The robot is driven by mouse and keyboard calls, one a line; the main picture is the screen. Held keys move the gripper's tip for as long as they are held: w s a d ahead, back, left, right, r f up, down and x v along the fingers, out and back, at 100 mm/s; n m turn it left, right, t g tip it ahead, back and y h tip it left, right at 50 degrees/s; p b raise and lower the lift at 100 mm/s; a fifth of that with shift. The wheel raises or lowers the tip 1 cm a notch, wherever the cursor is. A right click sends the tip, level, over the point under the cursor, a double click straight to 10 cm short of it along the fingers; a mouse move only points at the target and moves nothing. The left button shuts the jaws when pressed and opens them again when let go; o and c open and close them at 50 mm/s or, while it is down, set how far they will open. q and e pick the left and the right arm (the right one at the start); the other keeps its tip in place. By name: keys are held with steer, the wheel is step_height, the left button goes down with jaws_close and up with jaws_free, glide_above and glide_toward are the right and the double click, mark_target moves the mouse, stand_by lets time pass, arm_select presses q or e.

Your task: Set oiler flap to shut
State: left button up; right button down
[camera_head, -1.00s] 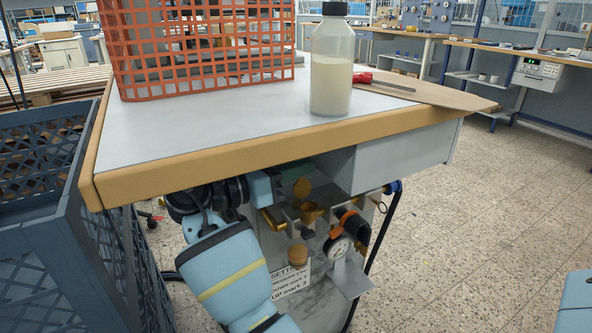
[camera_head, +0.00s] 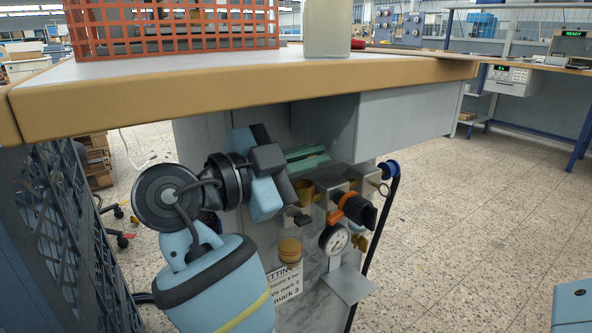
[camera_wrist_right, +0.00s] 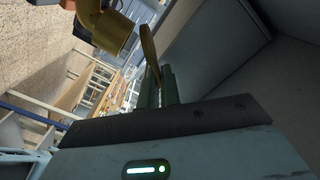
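The oiler is a brass cup (camera_head: 303,191) on the grey block under the table; it also shows in the right wrist view (camera_wrist_right: 112,32). Its flap (camera_wrist_right: 149,52) is a thin brass disc, seen nearly edge-on, standing up and away from the cup's mouth. In the head view my gripper hides the flap. My right gripper (camera_head: 318,157) is beside the oiler, under the table edge. Its greenish fingers (camera_wrist_right: 160,88) are close together with a thin gap and look shut. The flap's near edge is close to the fingertips; I cannot tell whether they touch.
The table edge (camera_head: 230,95) and grey drawer box (camera_head: 405,125) overhang the oiler. A pressure gauge (camera_head: 335,239), a black-and-orange knob (camera_head: 357,209) and a lower brass knob (camera_head: 290,250) sit close by. A dark crate (camera_head: 70,235) stands left.

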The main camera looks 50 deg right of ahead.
steer(key=shift+s+a+f+m+b, duration=0.1)
steer(key=shift+s+f+m+b, duration=0.25)
steer(key=shift+f+m+b, duration=0.8)
steer(key=shift+s+a+f+m+b, duration=0.1)
steer(key=shift+s+f+m+b, duration=0.3)
steer(key=shift+m+b, duration=1.45)
steer(key=shift+s+a+f+m+b, duration=0.1)
steer(key=shift+s+f+m+b, duration=0.25)
steer(key=shift+f+m+b, duration=1.1)
steer(key=shift+r+m+p, duration=0.3)
steer(key=shift+r+m, duration=0.25)
steer(key=shift+r, duration=0.1)
steer(key=c, duration=1.6)
jaws_free()
